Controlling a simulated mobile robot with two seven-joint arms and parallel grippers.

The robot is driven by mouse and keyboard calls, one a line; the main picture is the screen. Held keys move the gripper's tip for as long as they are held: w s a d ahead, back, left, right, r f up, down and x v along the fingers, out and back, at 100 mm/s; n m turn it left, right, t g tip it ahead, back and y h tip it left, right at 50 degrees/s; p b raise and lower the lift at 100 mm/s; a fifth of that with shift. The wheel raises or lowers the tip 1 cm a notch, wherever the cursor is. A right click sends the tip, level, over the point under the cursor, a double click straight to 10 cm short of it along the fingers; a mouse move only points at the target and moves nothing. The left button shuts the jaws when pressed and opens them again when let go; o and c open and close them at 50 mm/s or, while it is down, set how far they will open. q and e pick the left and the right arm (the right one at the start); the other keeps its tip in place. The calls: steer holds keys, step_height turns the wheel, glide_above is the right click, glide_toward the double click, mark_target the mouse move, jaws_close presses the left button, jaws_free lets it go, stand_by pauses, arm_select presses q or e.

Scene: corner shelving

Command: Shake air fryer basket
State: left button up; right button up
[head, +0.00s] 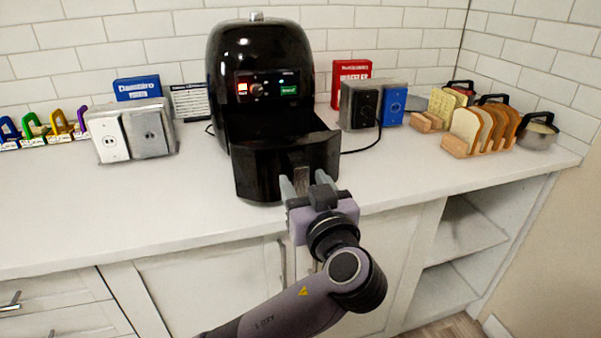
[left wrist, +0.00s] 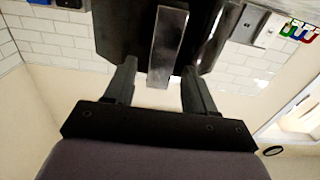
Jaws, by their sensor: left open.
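The black air fryer (head: 258,58) stands on the white counter against the tiled wall. Its basket (head: 262,172) is pulled out toward me, and its inside looks dark. The basket's handle (head: 301,180) points at me from the basket front. My left gripper (head: 305,184) is open, with its fingers on either side of the handle. In the left wrist view the handle (left wrist: 167,48) is a grey bar between the two fingers (left wrist: 157,80), with gaps on both sides. My right gripper is in neither view.
Left of the fryer are a grey outlet box (head: 148,135), a blue box (head: 137,88) and coloured clips (head: 57,125). Right are another outlet box (head: 360,105), a red box (head: 350,80), bread in a rack (head: 466,130) and a pot (head: 537,132). The front counter (head: 130,215) is clear.

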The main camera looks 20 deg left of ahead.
mark_target(302, 179)
arm_select(q)
steer(key=shift+x, duration=1.5)
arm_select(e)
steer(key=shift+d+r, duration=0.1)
arm_select(q)
jaws_close()
steer(key=shift+w+a+f, duration=0.1)
steer(key=shift+w+a, duration=0.05)
steer(key=b+x, duration=0.5)
steer(key=x, duration=0.5)
steer(key=shift+w+a, duration=0.1)
steer(key=shift+w, duration=0.1)
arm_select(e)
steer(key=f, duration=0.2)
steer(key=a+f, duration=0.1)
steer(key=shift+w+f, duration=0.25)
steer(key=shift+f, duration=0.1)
arm_select(q)
jaws_free()
